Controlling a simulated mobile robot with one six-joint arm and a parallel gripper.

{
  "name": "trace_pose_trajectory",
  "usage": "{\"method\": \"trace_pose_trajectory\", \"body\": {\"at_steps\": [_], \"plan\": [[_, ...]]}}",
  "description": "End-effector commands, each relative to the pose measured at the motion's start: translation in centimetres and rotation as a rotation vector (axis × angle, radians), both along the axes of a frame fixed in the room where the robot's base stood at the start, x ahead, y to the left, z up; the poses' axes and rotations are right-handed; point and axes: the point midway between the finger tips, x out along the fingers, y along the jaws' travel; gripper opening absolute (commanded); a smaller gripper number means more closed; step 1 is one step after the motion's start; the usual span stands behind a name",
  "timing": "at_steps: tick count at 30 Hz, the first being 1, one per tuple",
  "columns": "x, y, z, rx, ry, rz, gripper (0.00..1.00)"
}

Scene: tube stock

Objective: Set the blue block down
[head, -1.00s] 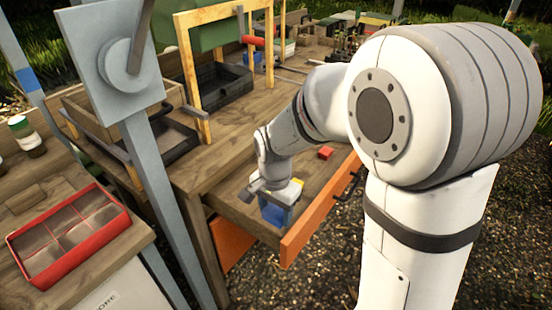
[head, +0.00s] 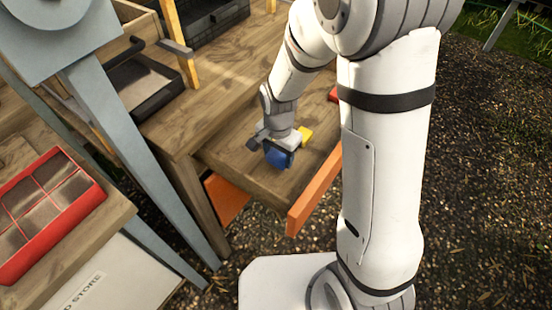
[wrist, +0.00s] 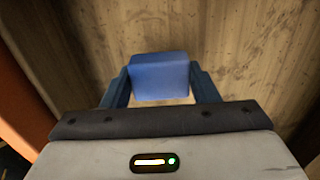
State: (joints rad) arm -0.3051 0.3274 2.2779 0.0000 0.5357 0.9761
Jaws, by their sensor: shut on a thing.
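The blue block (head: 279,158) is held in my gripper (head: 277,153) over the open wooden drawer (head: 240,160). In the wrist view the block (wrist: 159,78) sits between the two dark fingers of my gripper (wrist: 160,84), one on each side, with the drawer's wooden floor (wrist: 240,50) beyond it. The block is low in the drawer; I cannot tell whether its underside touches the floor. The gripper hides part of the block in the head view.
A yellow piece (head: 305,134) lies close beside the gripper. A red block (head: 333,95) is farther back, partly hidden by my arm. The orange drawer front (head: 316,190) stands at the near side. A red divided tray (head: 84,212) is at left.

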Motion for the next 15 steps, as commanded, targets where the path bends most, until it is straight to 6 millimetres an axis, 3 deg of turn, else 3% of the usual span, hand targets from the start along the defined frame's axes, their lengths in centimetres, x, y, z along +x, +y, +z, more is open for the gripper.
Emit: {"method": "trace_pose_trajectory", "body": {"at_steps": [6,15], "plan": [[-0.1,0.1,-3.1,-0.001,0.003,0.003,0.28],[-0.1,0.1,-3.4,0.0,0.0,0.004,0.28]]}}
